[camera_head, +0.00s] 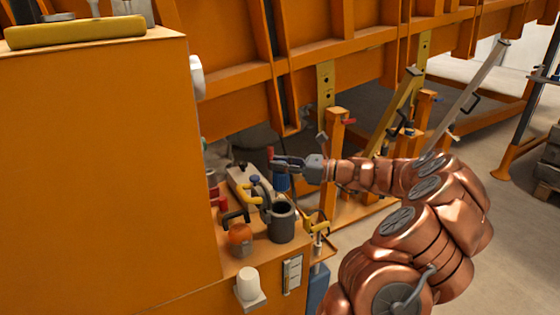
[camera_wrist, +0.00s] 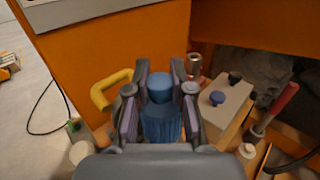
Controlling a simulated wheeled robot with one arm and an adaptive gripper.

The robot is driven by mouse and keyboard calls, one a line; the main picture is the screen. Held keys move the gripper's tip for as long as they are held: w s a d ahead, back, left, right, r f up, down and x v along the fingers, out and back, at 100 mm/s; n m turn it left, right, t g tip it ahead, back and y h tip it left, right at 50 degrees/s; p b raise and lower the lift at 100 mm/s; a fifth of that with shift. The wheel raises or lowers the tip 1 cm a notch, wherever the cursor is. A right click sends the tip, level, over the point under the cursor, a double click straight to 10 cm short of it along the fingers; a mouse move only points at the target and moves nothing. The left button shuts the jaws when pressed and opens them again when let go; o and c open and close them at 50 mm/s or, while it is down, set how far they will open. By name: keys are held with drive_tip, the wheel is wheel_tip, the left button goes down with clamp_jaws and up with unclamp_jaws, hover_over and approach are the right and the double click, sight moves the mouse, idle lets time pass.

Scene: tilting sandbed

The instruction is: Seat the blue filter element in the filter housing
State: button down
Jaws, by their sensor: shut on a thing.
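The blue filter element (camera_head: 282,183) is a ribbed cylinder with a smooth round top. My gripper (camera_head: 279,163) is shut on it and holds it upright. In the wrist view, the filter (camera_wrist: 161,124) sits between the two fingers of my gripper (camera_wrist: 158,80). A dark grey open-topped cylinder (camera_head: 282,223), which looks like the filter housing, stands on the orange ledge. In the head view, the filter appears just above its rim with a small gap. I cannot tell whether they line up in depth. The housing is not visible in the wrist view.
A tall orange cabinet (camera_head: 110,170) rises at left.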

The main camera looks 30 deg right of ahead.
sight(281, 180)
drive_tip(key=shift+f+b, duration=0.65)
drive_tip(key=shift+f, duration=2.25)
drive_tip(key=shift+p, duration=1.45)
drive_tip(key=shift+f+b, duration=0.95)
drive_tip(key=shift+f, duration=2.85)
